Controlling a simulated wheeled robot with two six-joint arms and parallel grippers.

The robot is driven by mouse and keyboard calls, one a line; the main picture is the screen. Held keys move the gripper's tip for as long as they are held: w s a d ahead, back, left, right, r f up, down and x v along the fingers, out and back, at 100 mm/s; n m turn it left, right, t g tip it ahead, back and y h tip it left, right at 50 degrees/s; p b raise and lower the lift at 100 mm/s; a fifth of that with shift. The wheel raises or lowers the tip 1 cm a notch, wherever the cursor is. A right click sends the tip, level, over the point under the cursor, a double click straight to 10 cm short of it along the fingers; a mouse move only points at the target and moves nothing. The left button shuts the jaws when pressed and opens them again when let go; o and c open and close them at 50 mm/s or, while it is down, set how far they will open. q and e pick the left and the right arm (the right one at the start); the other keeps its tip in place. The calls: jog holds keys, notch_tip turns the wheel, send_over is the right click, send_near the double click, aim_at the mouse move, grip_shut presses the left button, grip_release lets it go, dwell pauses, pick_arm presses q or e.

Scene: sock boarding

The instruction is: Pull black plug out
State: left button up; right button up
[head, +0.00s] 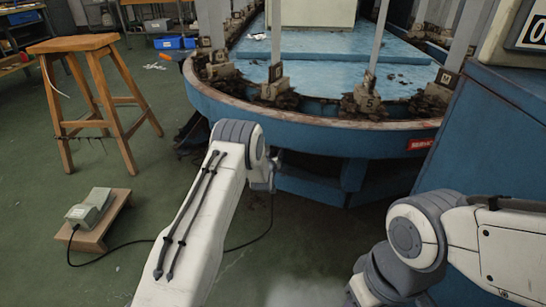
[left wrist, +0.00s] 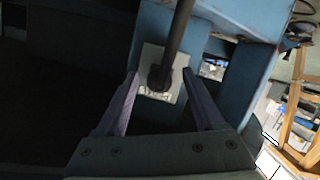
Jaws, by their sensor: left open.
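The black plug (left wrist: 161,78) sits in a pale socket plate (left wrist: 151,57) on the blue machine frame in the left wrist view. A thick dark cord runs from the plug to the top of that view. My left gripper (left wrist: 160,82) is open, with one finger on each side of the plug and gaps between. In the head view my left gripper (head: 264,177) is at the lower edge of the blue machine (head: 330,140), and the plug is hidden there. My right arm shows at the right, but its gripper is out of the picture.
A foot pedal (head: 91,209) on a wooden board has a black cable (head: 256,238) running over the green floor toward the machine. A wooden stool (head: 92,90) stands at the left. A blue cabinet (head: 490,130) is at the right. Floor left of my arm is partly clear.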

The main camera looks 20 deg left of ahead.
pick_arm(q)
grip_shut()
jog(key=shift+s+d+p, duration=0.1)
jog(key=shift+s+p, duration=0.2)
jog(key=shift+s, duration=0.05)
jog(key=shift+s+d+p, duration=0.25)
jog(key=shift+s+p, duration=0.35)
jog(key=shift+s, duration=0.3)
jog(key=shift+s+d+p, duration=0.25)
jog(key=shift+s+p, duration=0.3)
jog(key=shift+s, duration=0.35)
jog(key=shift+s, duration=0.1)
jog(key=s+d+p, duration=0.2)
jog(key=s+p, duration=0.2)
jog(key=s, duration=0.5)
jog(key=s+d+p, duration=0.3)
jog(key=s+p, duration=0.1)
jog(key=s, duration=0.6)
jog(key=shift+d, duration=0.3)
